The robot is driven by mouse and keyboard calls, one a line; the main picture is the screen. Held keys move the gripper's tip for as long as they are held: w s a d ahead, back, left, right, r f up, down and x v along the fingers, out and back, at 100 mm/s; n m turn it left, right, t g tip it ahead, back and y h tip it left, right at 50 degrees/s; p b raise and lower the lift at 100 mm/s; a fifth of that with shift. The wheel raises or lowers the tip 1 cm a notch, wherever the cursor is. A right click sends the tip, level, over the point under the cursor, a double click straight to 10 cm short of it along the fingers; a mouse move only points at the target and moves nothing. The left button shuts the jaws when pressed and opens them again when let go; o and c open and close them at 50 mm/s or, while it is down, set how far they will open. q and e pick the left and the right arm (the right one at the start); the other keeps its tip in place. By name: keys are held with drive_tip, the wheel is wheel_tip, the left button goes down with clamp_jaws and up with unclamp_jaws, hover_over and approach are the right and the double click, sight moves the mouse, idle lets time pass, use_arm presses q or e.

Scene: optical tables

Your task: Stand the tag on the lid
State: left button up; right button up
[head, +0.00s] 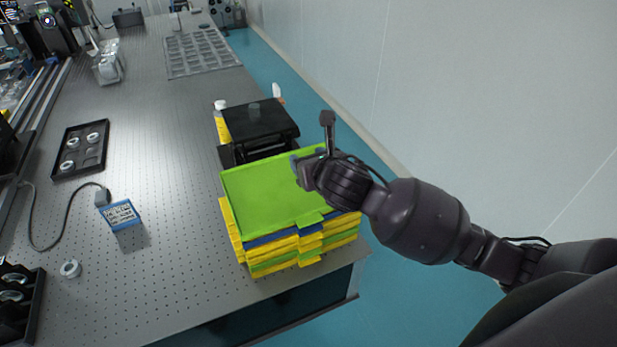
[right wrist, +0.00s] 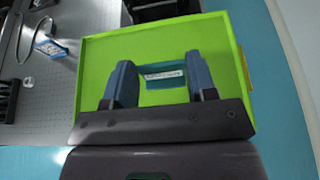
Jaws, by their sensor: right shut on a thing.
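The green lid (head: 260,197) tops a stack of yellow, green and blue trays at the table's near right corner. It also fills most of the right wrist view (right wrist: 100,65). My right gripper (head: 300,168) is over the lid's right part, fingers pointing down toward it. In the right wrist view its two fingers (right wrist: 162,82) are shut on a small dark teal tag with a white printed strip (right wrist: 164,75). I cannot tell whether the tag touches the lid. In the head view my gripper mostly hides the tag. My left gripper is out of view.
A black device (head: 260,120) with bottles beside it stands behind the stack. A blue-framed card (head: 120,215) with a cable is on the perforated table (head: 155,180). A black tray with white rings (head: 82,150) is at left. The lid's left part is bare.

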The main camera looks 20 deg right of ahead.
drive_tip(key=shift+f, duration=2.65)
drive_tip(key=shift+f, duration=0.1)
drive_tip(key=o, duration=0.9)
